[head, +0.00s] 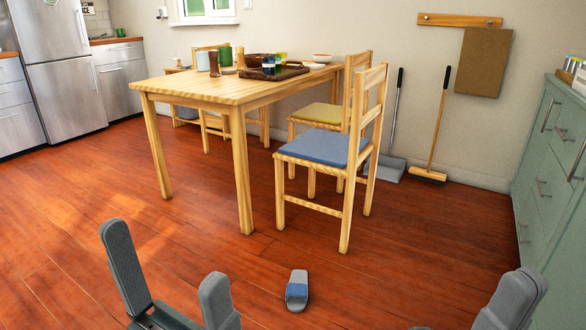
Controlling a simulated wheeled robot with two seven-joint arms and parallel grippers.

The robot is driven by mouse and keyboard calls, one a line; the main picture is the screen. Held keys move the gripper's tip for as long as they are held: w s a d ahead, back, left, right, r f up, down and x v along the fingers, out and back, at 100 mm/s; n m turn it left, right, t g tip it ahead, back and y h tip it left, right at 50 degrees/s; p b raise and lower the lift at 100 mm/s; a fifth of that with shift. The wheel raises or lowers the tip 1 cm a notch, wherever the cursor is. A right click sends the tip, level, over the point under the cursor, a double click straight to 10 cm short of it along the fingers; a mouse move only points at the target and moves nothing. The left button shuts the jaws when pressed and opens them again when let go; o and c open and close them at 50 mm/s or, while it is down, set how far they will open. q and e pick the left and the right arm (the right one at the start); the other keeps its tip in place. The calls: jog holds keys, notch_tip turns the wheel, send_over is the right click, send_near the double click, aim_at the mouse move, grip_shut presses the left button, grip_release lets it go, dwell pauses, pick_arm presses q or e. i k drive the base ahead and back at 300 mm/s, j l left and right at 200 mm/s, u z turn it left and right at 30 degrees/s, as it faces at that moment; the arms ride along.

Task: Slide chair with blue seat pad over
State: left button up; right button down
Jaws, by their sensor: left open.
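The chair with the blue seat pad (322,147) stands upright at the near right end of the wooden table (190,90). Its backrest (372,95) is on the right and its seat faces the table. My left gripper (165,255) is open and empty at the lower left, in front of the table and well short of the chair. Part of my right gripper (512,298) shows at the bottom right, apart from the chair. The rest of it is cut off by the frame, so its opening cannot be told.
A grey and blue slipper (298,290) lies on the floor in front of the chair. A chair with a yellow pad (324,113) stands behind. A broom (436,140) and a dustpan (388,165) lean at the wall. Green drawers (550,170) line the right. The front floor is otherwise clear.

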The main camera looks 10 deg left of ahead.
aim_at(326, 151)
jog(key=i+j+u, duration=0.2)
jog(key=i+j, duration=0.75)
jog(key=i+j+u, duration=0.2)
jog(key=i+j, duration=0.8)
